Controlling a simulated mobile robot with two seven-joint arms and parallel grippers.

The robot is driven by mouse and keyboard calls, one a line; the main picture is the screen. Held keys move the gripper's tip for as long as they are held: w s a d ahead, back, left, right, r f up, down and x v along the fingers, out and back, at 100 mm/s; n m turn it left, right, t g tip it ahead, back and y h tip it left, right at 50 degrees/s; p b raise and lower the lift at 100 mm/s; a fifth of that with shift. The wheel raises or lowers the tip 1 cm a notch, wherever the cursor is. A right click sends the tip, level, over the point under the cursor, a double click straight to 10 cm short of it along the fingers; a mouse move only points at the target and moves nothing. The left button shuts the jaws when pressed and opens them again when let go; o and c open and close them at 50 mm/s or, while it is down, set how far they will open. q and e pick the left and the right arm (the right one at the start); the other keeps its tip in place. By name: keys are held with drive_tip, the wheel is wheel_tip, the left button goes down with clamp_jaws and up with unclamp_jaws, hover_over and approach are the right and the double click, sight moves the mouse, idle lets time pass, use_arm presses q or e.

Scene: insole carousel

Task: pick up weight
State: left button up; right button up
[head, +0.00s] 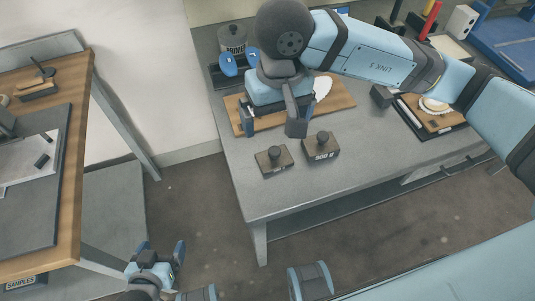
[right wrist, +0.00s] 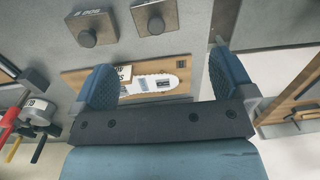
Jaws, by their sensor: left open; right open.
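Two dark square weights with round knobs stand near the front-left part of the grey table: a left one (head: 274,159) and a right one (head: 321,148) with a pale label. In the right wrist view, the labelled weight (right wrist: 92,28) and the other weight (right wrist: 155,17) show at the top, beyond the fingertips. My right gripper (head: 271,122) is open and empty above the wooden board, behind the weights and apart from them. The white insole (right wrist: 155,83) lies on the board between its fingers in the wrist view. My left gripper (head: 161,250) is open and empty, low over the floor.
The wooden board (head: 343,94) lies behind the weights. A dark canister (head: 232,38) and blue items (head: 228,65) stand at the table's back left. Another board (head: 447,122) lies to the right. A wooden bench (head: 80,125) stands at left. The table front is clear.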

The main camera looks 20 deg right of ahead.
sight(274, 150)
drive_tip(key=f, duration=0.7)
drive_tip(key=shift+w+d+f, duration=0.15)
drive_tip(key=shift+w+d, duration=0.1)
drive_tip(key=shift+w+a+f, duration=0.1)
drive_tip(key=shift+f, duration=1.5)
drive_tip(key=shift+a+f, duration=0.1)
drive_tip(key=shift+f, duration=1.45)
drive_tip(key=c, duration=1)
drive_tip(key=shift+r, duration=0.1)
drive_tip(key=shift+c, duration=0.7)
drive_tip(key=shift+r, duration=0.1)
